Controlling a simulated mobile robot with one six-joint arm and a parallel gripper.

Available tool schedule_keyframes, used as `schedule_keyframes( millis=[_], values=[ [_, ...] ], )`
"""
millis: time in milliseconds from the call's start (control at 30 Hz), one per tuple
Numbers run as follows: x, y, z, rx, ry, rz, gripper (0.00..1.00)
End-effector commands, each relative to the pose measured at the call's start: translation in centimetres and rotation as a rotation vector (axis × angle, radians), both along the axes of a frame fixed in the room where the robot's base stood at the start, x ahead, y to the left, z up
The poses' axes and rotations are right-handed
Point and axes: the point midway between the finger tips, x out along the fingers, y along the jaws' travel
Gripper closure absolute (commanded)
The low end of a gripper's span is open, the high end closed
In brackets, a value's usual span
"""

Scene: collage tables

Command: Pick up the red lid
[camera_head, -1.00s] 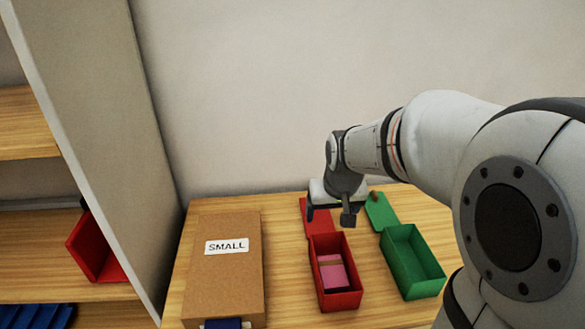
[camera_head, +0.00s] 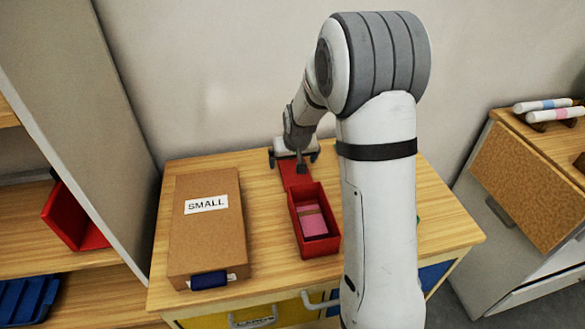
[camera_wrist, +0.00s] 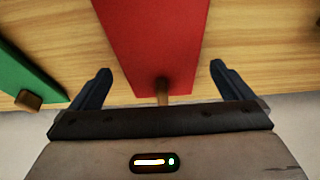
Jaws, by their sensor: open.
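The red lid (camera_head: 293,172) lies on the wooden table behind the red box (camera_head: 315,246), near the wall. In the wrist view the red lid (camera_wrist: 155,40) fills the upper middle, with a small wooden knob (camera_wrist: 162,88) near its edge. My gripper (camera_head: 295,160) is over the lid's far end. In the wrist view my gripper (camera_wrist: 162,85) is open, with one finger on each side of the knob and apart from it. The red box is open and holds a pink block (camera_head: 313,221).
A cardboard box marked SMALL (camera_head: 207,235) stands left of the red box. A green lid (camera_wrist: 28,80) with a wooden knob lies beside the red lid in the wrist view. My arm hides most of the table's right part. The wall is close behind.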

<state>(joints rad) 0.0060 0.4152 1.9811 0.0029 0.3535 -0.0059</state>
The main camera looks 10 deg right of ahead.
Motion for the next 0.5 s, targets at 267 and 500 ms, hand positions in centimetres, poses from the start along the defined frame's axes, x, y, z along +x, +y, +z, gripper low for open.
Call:
schedule_keyframes(
  millis=[267,500],
  values=[
    [0.31,0.04,-0.74,0.0,-0.001,0.0,0.0],
    [0.31,0.07,-0.72,0.001,-0.001,0.001,0.15]
  ],
)
